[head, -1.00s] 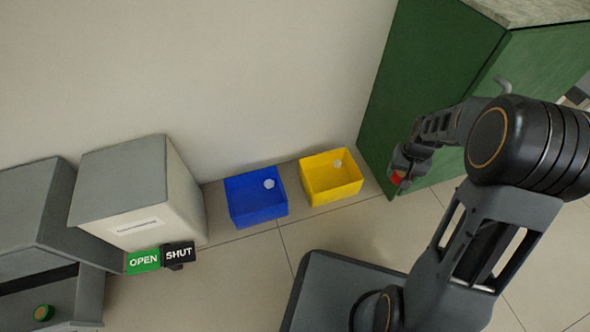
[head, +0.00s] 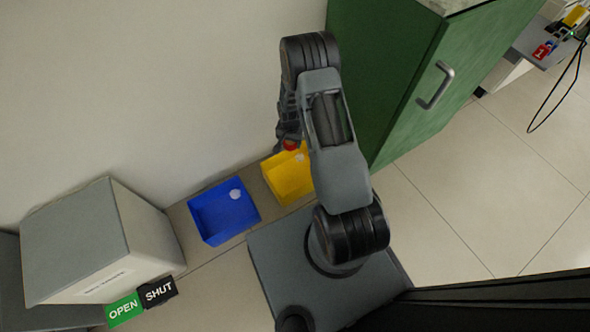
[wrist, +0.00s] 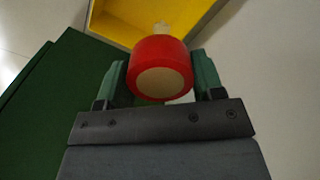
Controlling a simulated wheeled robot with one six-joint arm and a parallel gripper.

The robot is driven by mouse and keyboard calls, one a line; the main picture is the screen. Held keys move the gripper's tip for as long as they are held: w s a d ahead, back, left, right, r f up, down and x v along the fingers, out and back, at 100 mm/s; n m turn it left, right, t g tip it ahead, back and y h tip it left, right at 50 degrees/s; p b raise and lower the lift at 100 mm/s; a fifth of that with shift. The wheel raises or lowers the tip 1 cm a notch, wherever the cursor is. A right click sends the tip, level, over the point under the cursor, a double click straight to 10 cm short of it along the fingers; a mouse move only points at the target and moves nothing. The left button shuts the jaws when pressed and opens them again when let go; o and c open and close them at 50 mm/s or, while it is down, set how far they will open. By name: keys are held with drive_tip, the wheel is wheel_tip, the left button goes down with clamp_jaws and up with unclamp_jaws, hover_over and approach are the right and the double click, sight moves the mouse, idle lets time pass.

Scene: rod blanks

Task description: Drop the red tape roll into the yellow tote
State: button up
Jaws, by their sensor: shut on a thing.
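The red tape roll (wrist: 160,58) is between the two fingers of my gripper (wrist: 160,82) in the wrist view, with its pale core facing the camera. In the head view a bit of the red roll (head: 291,145) shows under my arm, beside my gripper (head: 286,141). The yellow tote (head: 275,182) stands on the floor by the wall, its right part hidden by my arm. In the wrist view the tote's yellow inside (wrist: 205,20) lies beyond the roll. The roll appears above the tote's far edge; its exact height is hard to tell.
A blue tote (head: 222,235) stands left of the yellow one. A green cabinet (head: 395,90) stands to the right. A grey-topped box (head: 85,235) with OPEN (head: 124,310) and SHUT (head: 159,291) signs is at the left. Open floor lies at the right.

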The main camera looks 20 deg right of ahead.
wheel_tip(320, 180, down, 13)
drive_tip(key=s+d+m+b, duration=0.2)
drive_tip(key=m, duration=0.1)
drive_tip(key=shift+s+b, duration=0.15)
drive_tip(key=shift+b, duration=0.2)
drive_tip(key=shift+r, duration=0.1)
drive_tip(key=o, duration=1)
wheel_tip(320, 180, up, 14)
drive_tip(key=p, duration=0.5)
